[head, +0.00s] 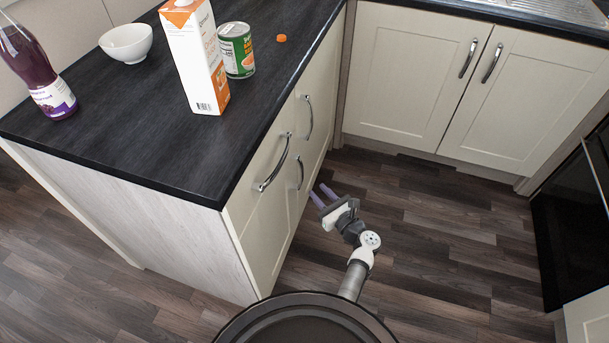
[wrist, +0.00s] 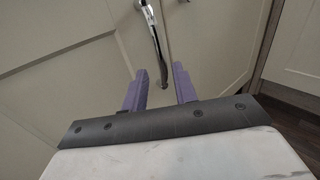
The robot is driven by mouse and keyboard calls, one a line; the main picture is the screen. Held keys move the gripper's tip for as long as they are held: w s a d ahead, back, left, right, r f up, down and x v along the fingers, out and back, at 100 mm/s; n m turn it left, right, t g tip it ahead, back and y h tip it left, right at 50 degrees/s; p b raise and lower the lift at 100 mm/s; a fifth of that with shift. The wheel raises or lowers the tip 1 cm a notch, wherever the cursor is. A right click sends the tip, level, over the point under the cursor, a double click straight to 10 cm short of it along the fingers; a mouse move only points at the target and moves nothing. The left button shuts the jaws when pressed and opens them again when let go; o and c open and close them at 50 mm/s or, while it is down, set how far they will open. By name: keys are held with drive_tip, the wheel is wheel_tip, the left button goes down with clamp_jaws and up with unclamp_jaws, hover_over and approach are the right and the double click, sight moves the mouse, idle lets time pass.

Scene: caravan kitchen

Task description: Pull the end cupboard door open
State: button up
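The end cupboard's cream front (head: 262,225) is on the near counter unit, closest to the pale end panel in the head view. A long curved metal handle (head: 275,163) is on this front. My gripper (head: 322,195) is low over the floor, just right of the unit's fronts, its purple fingers pointing toward them. In the wrist view my gripper (wrist: 160,84) is open, its two fingers apart with nothing gripped. A metal handle (wrist: 155,40) stands ahead of them, its lower end lined up with the gap. I cannot tell which handle this is. The fronts look shut.
More handles (head: 308,118) are on the same unit. A carton (head: 196,60), a can (head: 237,50), a bowl (head: 126,43) and a purple bottle (head: 38,70) stand on the dark worktop (head: 130,125). Cupboards (head: 470,85) close the far side. Wooden floor (head: 440,225) is clear right of my gripper.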

drive_tip(key=x, duration=0.8)
drive_tip(key=shift+w, duration=0.15)
drive_tip(key=shift+a, duration=0.1)
clamp_jaws()
